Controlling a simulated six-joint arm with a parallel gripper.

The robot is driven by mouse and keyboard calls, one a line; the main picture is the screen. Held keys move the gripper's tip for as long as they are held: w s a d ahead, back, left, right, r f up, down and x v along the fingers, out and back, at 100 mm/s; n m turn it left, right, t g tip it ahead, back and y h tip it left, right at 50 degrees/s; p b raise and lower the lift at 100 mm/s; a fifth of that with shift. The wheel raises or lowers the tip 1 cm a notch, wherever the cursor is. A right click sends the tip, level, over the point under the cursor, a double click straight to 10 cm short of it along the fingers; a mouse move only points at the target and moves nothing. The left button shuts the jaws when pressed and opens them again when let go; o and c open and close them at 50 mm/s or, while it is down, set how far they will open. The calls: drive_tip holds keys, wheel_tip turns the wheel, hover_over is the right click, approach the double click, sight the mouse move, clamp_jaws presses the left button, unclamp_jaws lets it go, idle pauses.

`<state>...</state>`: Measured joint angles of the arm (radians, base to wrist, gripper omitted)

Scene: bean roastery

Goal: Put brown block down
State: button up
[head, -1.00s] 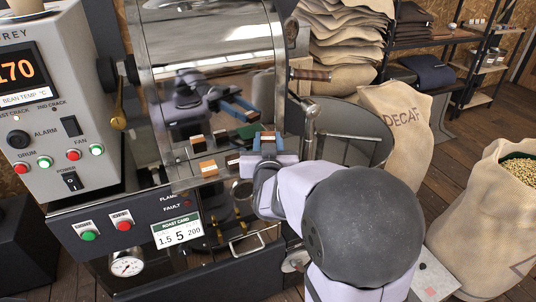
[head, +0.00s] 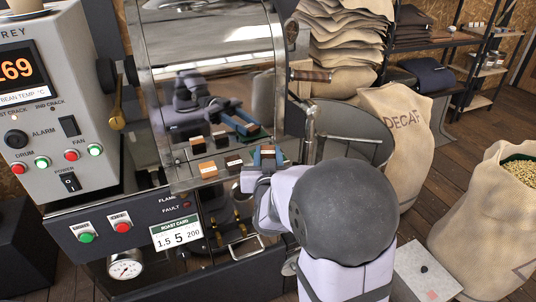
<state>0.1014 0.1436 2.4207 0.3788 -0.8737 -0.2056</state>
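My gripper (head: 265,155) has blue fingers on both sides of a small brown block (head: 267,153) with a light stripe. It is shut on the block at the right end of the roaster's metal shelf (head: 186,184). I cannot tell whether the block touches the shelf. My gripper's body hides part of the shelf beneath. An orange-tan block with a light stripe (head: 208,171) and a dark block (head: 233,163) sit on the shelf to the left of my gripper.
The roaster's shiny front (head: 215,100) rises behind the shelf and mirrors my arm and the blocks. A round cooling bin (head: 345,130) is at right, beside a DECAF sack (head: 405,125). The roast card (head: 176,232) hangs below the shelf.

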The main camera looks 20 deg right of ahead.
sight(268, 154)
drive_tip(key=o, duration=0.4)
drive_tip(key=shift+r, duration=0.2)
drive_tip(key=v, duration=0.2)
drive_tip(key=shift+s+a, duration=0.15)
drive_tip(key=shift+s, duration=0.1)
drive_tip(key=shift+s+a+f+b, duration=0.1)
drive_tip(key=shift+s+b, duration=0.2)
drive_tip(key=shift+b, duration=0.05)
drive_tip(key=shift+b+v, duration=1.05)
drive_tip(key=shift+b, duration=0.2)
drive_tip(key=shift+b+v, duration=1.1)
drive_tip(key=shift+b, duration=0.45)
